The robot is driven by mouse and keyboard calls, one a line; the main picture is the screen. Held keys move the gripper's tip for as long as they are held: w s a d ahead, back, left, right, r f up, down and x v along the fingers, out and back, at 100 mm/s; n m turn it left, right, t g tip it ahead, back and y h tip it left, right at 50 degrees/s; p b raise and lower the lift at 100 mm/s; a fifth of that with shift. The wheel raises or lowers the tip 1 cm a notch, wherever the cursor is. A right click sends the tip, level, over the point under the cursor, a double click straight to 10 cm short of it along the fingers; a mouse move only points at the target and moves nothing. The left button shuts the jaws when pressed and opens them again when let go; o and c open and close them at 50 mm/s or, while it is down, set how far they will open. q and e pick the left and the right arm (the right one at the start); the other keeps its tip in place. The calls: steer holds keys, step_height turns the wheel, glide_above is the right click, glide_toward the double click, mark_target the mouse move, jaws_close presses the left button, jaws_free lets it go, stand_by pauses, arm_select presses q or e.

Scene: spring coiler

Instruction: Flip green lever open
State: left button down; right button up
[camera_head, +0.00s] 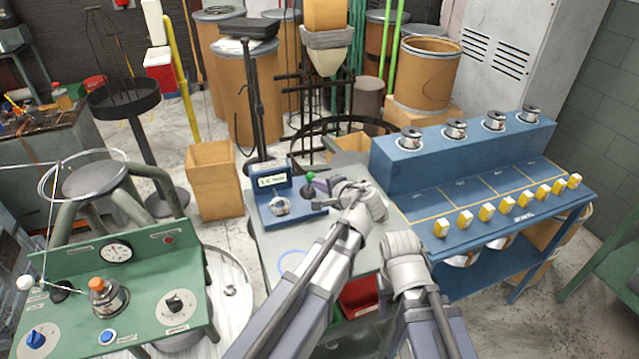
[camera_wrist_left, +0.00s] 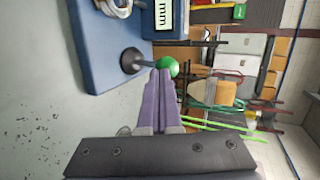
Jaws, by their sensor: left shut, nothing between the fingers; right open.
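The green lever is a green ball knob (camera_head: 310,176) on a dark stem, at the right end of a small blue device (camera_head: 272,208) on the grey table. In the left wrist view the green knob (camera_wrist_left: 168,67) stands just past the fingertips, with the stem's dark base (camera_wrist_left: 132,61) on the blue plate. My left gripper (camera_head: 319,184) is shut and empty, its purple fingers together (camera_wrist_left: 166,78) right beside the knob. I cannot tell whether they touch it. My right arm shows at the lower right in the head view, but its gripper is not visible.
A blue bench (camera_head: 450,200) with wire spools and yellow blocks stands right of the table. A green control panel (camera_head: 150,290) with a gauge and knobs is at the lower left. A blue ring (camera_head: 292,262) marks the tabletop. A cardboard box (camera_head: 212,182) stands behind left.

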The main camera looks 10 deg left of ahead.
arm_select(q)
steer(key=w+a+r+g+h+p, duration=0.3)
steer(key=w+p, duration=0.4)
steer(key=p, duration=0.5)
steer(key=a+g+h, duration=0.1)
steer(key=g, duration=0.1)
steer(key=shift+a+m+g, duration=0.35)
steer(key=shift+m+g, duration=0.05)
steer(key=p+v, duration=1.1)
steer(key=v, duration=0.2)
steer(key=shift+s+d, duration=0.2)
steer(key=shift+s, duration=0.2)
